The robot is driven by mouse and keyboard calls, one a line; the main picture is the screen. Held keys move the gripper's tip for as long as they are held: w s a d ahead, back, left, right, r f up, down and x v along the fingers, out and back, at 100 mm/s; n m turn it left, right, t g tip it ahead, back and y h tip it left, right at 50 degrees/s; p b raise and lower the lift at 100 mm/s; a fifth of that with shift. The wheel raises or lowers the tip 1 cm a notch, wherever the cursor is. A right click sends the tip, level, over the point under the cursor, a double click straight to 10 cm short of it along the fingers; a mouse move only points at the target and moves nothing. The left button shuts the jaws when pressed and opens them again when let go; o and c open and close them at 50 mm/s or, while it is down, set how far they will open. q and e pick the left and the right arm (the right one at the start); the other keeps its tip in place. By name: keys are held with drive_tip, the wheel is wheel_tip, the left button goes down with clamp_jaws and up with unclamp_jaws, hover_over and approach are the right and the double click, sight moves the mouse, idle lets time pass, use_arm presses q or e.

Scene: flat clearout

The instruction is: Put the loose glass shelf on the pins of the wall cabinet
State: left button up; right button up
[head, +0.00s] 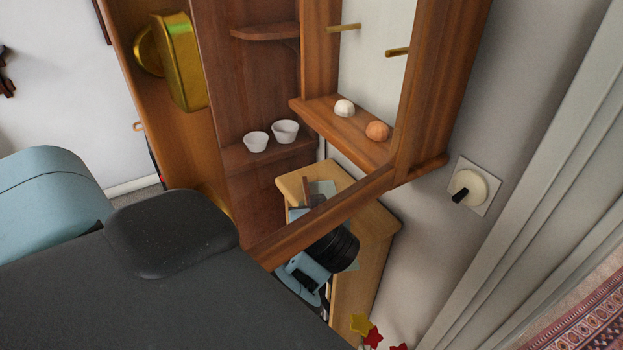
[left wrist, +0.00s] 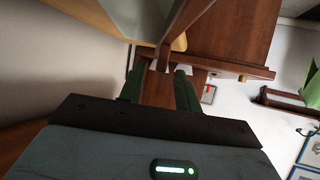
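The wall cabinet (head: 422,110) stands open at the upper right of the head view. Two brass pins (head: 343,27) show inside it, with no pane on them. A pale grey-blue flat patch (head: 322,188) on the low wooden top below may be the glass shelf; a wooden rail hides part of it, so I cannot be sure. A blue and black gripper (head: 300,213), which seems to be my left, is below and behind that rail. In the left wrist view my left gripper (left wrist: 158,92) has its dark fingers apart, with brown wood showing between or behind them. My right gripper is not visible.
A white object (head: 344,108) and an orange object (head: 377,131) sit on the cabinet floor. The wooden rail (head: 325,218) crosses in front of the low wooden unit (head: 372,235). A wall dial (head: 468,188) is right.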

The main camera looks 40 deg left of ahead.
use_arm(q)
drive_tip(key=v, duration=0.9)
drive_tip(key=shift+s+d+r, duration=0.1)
drive_tip(key=shift+s+d, duration=0.1)
drive_tip(key=shift+o, duration=0.4)
drive_tip(key=shift+o, duration=0.4)
